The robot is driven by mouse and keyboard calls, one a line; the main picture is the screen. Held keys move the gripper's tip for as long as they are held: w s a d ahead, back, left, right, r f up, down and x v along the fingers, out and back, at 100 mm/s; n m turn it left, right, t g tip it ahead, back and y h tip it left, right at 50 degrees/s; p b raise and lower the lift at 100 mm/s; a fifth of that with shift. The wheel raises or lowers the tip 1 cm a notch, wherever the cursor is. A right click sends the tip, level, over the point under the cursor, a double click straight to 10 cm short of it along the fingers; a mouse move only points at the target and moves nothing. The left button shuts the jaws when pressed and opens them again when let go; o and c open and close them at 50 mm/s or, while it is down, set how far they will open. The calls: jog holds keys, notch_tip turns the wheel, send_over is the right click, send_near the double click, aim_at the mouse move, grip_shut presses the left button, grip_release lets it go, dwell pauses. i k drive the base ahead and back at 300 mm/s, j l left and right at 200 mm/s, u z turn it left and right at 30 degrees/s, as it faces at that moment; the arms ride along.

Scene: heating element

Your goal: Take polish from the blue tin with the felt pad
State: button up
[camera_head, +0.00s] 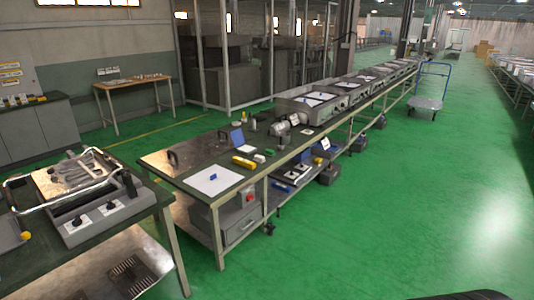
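I cannot make out a tin or a felt pad for certain at this distance. A small blue object (213,177) sits on a white sheet (222,187) at the near end of the long workbench (190,179); it is too small to identify. A larger blue item (238,138) stands further back on the same bench. A yellow object (243,162) and a small green and white object (259,158) lie between them. My gripper is not in view.
A nearer bench at left carries a metal-framed unit (95,217) with knobs. A grey drawer cabinet (235,220) stands under the long bench. Green floor (400,200) is open at right. A blue-handled trolley (426,104) stands further back.

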aim_at(258, 159)
jog(key=i, duration=1.8)
jog(key=i+u, duration=0.1)
jog(key=i, duration=0.5)
jog(key=i+l, duration=0.1)
jog(key=i, duration=0.5)
jog(key=i+u, duration=0.15)
jog(key=i, duration=0.5)
jog(key=i+l, duration=0.2)
jog(key=i, duration=0.4)
jog(key=i+u, duration=0.2)
